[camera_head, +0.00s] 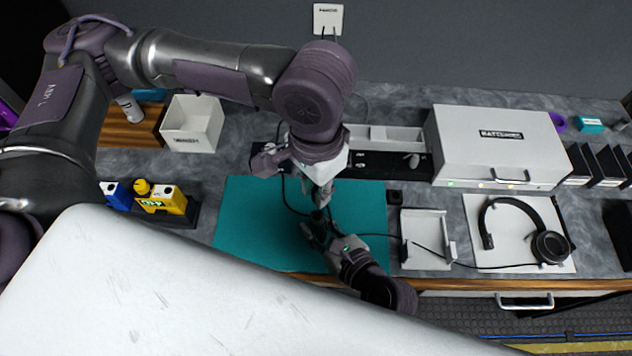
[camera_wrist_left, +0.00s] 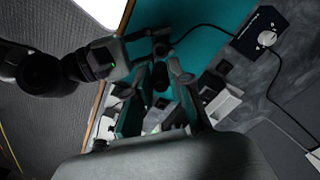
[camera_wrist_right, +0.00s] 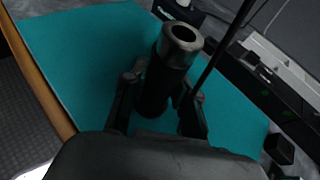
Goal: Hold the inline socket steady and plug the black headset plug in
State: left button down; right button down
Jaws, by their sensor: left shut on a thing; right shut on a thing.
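My right gripper (camera_head: 322,232) is shut on the inline socket (camera_wrist_right: 153,85), a black cylinder with a metal-rimmed open end pointing up toward the camera in the right wrist view. The socket is held above the teal mat (camera_head: 255,215). My left gripper (camera_head: 322,194) is just above and behind it, pointing down, its fingers shut on a small dark thing (camera_wrist_left: 160,76), apparently the black headset plug, mostly hidden by the fingers. The open socket mouth looks empty in the right wrist view. The headset (camera_head: 548,240) lies at the right, its thin cable running left toward the grippers.
A white open cradle (camera_head: 428,262) stands right of the mat, with a large white case (camera_head: 495,145) behind. A white bin (camera_head: 192,125) and a yellow device (camera_head: 165,203) are at the left. A dark cable loops over the mat. The mat's left part is clear.

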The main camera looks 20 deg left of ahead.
aim_at(316, 188)
pick_arm(q)
jog(key=shift+f, duration=2.3)
jog(key=shift+f, duration=1.1)
jog(key=c, duration=1)
grip_release()
notch_tip(316, 188, up, 12)
jog(key=shift+f, duration=0.1)
pick_arm(e)
jog(key=c, duration=0.8)
grip_release()
